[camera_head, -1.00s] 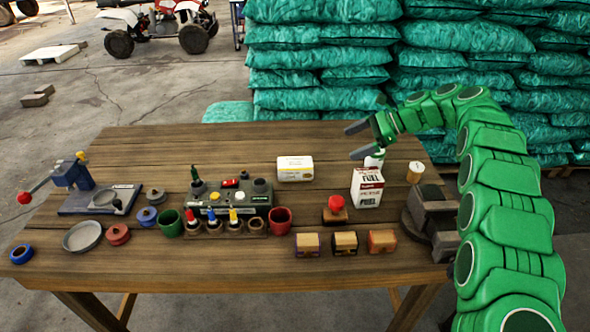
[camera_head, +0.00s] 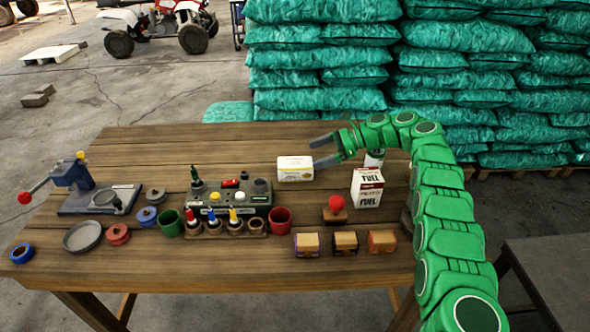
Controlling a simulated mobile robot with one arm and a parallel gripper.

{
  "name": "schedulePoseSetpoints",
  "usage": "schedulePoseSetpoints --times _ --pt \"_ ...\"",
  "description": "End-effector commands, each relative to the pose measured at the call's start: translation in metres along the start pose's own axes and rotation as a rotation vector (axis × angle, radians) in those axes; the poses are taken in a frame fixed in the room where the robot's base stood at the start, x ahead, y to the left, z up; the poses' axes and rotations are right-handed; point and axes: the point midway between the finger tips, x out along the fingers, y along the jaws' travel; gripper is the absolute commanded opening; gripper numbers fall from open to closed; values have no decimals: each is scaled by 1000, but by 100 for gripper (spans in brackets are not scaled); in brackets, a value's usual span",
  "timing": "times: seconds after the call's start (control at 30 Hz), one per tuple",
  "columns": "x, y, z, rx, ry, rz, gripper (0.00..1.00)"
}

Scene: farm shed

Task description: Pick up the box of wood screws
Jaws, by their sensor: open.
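A small cream-white box (camera_head: 295,169) with a yellowish label lies on the wooden table, at the back and middle. Its print is too small to read, but it looks most like the screw box. My gripper (camera_head: 319,153) is open and empty just right of this box, with both fingers pointing left towards it. The fingertips are close to its right end. I cannot tell whether they touch it or how high they are above the table.
A white and red carton marked FUEL (camera_head: 367,188) stands right of the box, with a white bottle (camera_head: 374,160) behind it. A control unit (camera_head: 230,199) with coloured bottles stands left of the box. A red-knobbed stamp (camera_head: 336,209) and several small wooden-topped blocks (camera_head: 345,243) are in front.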

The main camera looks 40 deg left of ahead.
Motion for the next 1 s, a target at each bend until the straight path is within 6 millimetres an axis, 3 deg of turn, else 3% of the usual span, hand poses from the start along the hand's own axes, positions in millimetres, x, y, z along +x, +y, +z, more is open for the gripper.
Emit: schedulePoseSetpoints --times 0.57,0.8,1.0 --pt "31 4 -1 0 2 0 100" --pt "61 7 -4 1 2 1 100" --pt "71 7 -4 1 2 0 100"
